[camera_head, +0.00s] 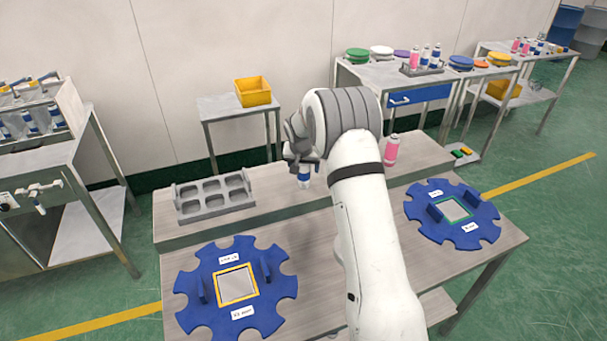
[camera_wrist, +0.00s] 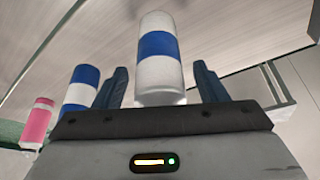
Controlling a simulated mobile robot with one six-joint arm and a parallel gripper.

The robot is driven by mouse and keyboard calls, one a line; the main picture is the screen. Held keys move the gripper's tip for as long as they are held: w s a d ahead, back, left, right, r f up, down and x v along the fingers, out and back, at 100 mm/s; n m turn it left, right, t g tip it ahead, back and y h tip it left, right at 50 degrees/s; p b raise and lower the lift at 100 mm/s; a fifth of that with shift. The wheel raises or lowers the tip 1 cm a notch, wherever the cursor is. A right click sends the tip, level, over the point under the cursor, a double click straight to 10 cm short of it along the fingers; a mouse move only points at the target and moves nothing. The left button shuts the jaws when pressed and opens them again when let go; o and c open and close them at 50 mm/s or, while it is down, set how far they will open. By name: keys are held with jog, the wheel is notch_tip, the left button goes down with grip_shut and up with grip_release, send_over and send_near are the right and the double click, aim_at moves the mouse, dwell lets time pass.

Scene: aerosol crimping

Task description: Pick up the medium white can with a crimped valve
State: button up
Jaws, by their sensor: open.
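A white can with a blue band (camera_wrist: 160,82) lies between the two spread fingers of my gripper (camera_wrist: 164,88) in the wrist view. Narrow gaps show between it and each finger. Its valve end cannot be made out. A second blue-and-white can (camera_wrist: 80,88) is to the left, just outside the left finger. In the head view, a blue-and-white can (camera_head: 304,178) shows below my gripper (camera_head: 303,160) on the workbench's raised back shelf; which of the two it is, I cannot tell. My arm hides part of that area. My gripper is open.
A pink can (camera_head: 391,150) stands right of my arm; it also shows in the wrist view (camera_wrist: 37,122). A grey rack (camera_head: 204,211) with empty pockets is to the left. Two blue notched discs (camera_head: 197,258) (camera_head: 478,212) lie on the bench front.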

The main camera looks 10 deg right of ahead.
jog(key=shift+w+f, duration=0.15)
jog(key=shift+f, duration=0.25)
jog(key=c, duration=1.1)
